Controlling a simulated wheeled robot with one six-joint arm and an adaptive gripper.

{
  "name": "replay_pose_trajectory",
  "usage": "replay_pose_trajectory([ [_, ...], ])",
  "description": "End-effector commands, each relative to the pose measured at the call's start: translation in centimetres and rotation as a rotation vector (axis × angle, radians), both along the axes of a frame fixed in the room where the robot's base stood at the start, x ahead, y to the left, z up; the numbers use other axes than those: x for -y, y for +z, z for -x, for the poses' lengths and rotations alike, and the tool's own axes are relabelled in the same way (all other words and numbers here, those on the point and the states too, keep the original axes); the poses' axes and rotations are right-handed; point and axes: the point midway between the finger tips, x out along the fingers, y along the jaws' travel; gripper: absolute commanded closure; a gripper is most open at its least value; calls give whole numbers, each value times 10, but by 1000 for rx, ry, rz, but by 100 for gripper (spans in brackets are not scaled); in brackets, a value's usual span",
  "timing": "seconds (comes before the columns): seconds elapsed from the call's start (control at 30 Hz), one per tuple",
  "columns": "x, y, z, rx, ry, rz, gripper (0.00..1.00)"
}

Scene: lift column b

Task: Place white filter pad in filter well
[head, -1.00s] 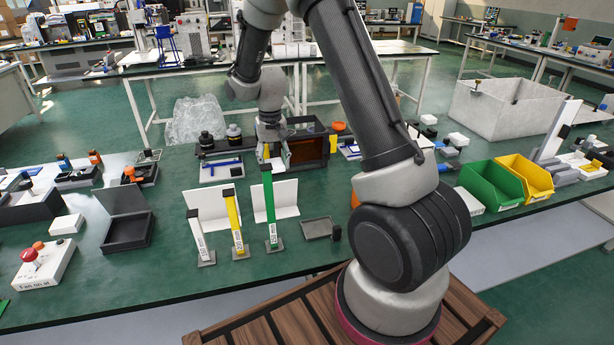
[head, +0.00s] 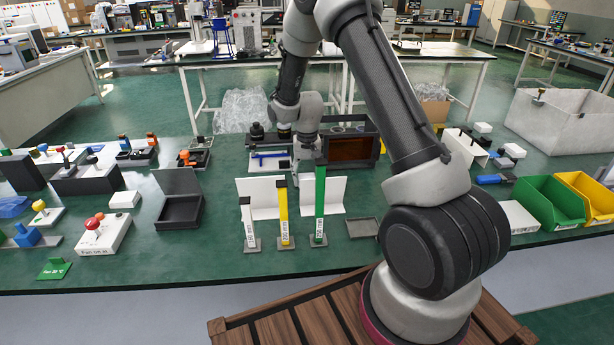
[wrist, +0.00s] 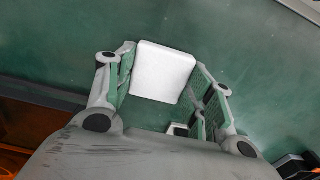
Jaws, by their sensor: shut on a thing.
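The white filter pad (wrist: 163,72) is a flat, nearly square slab with rounded corners. In the wrist view it sits between the two fingers of my gripper (wrist: 164,84), which is shut on it, with green surface behind. In the head view my gripper is low over the back of the green table, largely hidden behind the upright labelled strips and white panels. The pad cannot be made out there. I cannot tell for sure which fixture is the filter well.
Upright white, yellow and green strips (head: 320,205) stand before white panels (head: 258,198). A black open-lidded box (head: 180,212) is left, a small grey tray (head: 362,227) right. A dark housing with an orange window (head: 351,149) stands beside my wrist. Green (head: 550,203) and yellow bins are at right.

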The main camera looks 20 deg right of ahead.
Motion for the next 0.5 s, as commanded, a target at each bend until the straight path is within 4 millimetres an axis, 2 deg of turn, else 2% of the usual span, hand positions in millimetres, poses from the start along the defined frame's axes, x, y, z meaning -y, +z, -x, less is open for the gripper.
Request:
replay_pose_trajectory([
  [0.1, 0, -3, 0, 0, 0, 0, 58],
  [0.13, 0, -3, 0, 0, 0, 0, 45],
  [0.23, 0, -3, 0, 0, 0, 0, 27],
  [0.5, 0, -3, 0, 0, 0, 0, 26],
])
